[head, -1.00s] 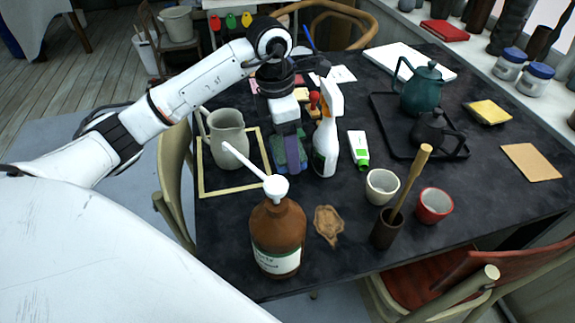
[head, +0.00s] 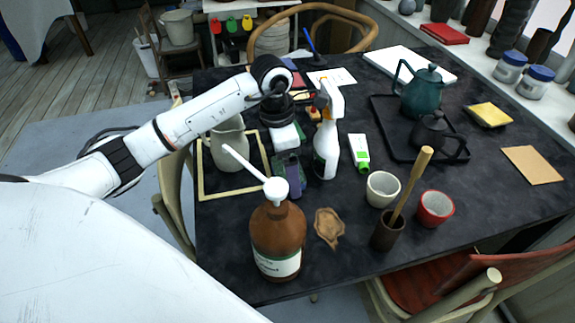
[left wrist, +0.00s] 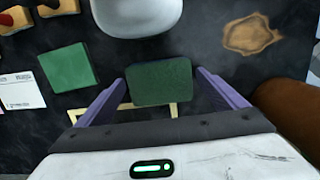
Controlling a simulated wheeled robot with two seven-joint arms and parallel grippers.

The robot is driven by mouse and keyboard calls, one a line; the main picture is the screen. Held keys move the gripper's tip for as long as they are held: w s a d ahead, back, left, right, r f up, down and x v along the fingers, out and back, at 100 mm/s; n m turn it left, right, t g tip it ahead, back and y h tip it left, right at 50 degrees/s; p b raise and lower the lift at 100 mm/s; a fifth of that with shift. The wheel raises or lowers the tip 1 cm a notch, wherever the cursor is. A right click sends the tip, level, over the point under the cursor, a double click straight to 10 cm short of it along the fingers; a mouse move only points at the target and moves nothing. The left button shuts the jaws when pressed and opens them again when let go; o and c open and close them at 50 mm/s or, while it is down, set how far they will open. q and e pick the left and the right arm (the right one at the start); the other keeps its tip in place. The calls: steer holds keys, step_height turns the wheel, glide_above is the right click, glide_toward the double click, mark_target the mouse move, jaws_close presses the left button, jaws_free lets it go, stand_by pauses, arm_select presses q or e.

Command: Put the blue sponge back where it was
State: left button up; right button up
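A dark green sponge-like block (left wrist: 160,82) lies between the two purple fingers of my left gripper (left wrist: 160,84) in the left wrist view. In the head view my left gripper (head: 295,188) points down over the table, just right of the wooden frame. Its fingers hide much of the block, and whether the block touches the table is unclear. A second, lighter green sponge (left wrist: 70,68) lies flat on the table farther out. My right gripper is out of view.
A white spray bottle (head: 326,150) stands close to the right of my gripper. A pale jug (head: 228,145) stands inside the wooden frame (head: 203,183) on its left. A brown pump bottle (head: 278,235) stands nearer. A brown patch (head: 328,226) lies beside that bottle.

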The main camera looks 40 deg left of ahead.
mark_target(282, 170)
arm_select(q)
steer(key=shift+r, duration=0.25)
step_height(282, 170, up, 12)
steer(key=s, duration=0.1)
steer(key=shift+a, duration=0.45)
steer(key=shift+f, duration=0.15)
